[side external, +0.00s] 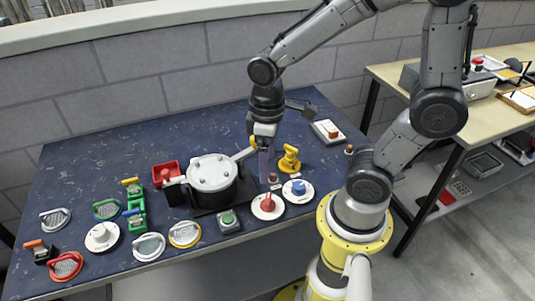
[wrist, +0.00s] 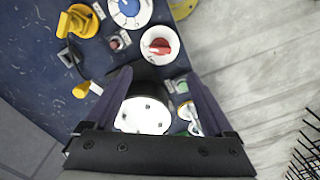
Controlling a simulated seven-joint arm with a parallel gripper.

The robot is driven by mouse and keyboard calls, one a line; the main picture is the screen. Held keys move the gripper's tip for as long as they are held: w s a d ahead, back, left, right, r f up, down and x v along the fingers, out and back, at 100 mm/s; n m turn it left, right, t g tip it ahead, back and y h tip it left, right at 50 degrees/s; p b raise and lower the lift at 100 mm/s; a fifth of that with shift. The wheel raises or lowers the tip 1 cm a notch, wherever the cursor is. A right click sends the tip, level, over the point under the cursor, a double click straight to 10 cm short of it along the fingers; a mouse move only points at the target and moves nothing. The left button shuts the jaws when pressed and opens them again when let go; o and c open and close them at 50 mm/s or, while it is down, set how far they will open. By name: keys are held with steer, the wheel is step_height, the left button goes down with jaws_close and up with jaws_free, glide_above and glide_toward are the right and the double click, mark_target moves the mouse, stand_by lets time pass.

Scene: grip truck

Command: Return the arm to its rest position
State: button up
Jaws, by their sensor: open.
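My gripper (side external: 265,176) points down over the blue table, just right of the black pot with a white lid (side external: 212,172). In the wrist view, my gripper (wrist: 156,75) has its two dark purple fingers spread wide apart with nothing held between the tips. The white lid (wrist: 143,115) shows behind and between the fingers, partly covered by the gripper body. My arm is bent and reaches out over the table from its yellow base. Whether a finger touches the pot's handle (side external: 244,153) cannot be told.
A red bin (side external: 167,173) and several round handled discs crowd the left. A grey block wall (side external: 150,80) lies behind; a wooden bench (side external: 400,75) stands right.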

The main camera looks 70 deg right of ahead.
steer(key=shift+r, duration=0.8)
steer(key=s+r+m+t, duration=0.2)
steer(key=s+r+t, duration=0.3)
steer(key=r, duration=0.4)
steer(key=shift+s+d+r+m+t, duration=0.2)
steer(key=shift+r+m+t, duration=0.1)
steer(key=shift+r+m, duration=0.1)
stand_by(0.5)
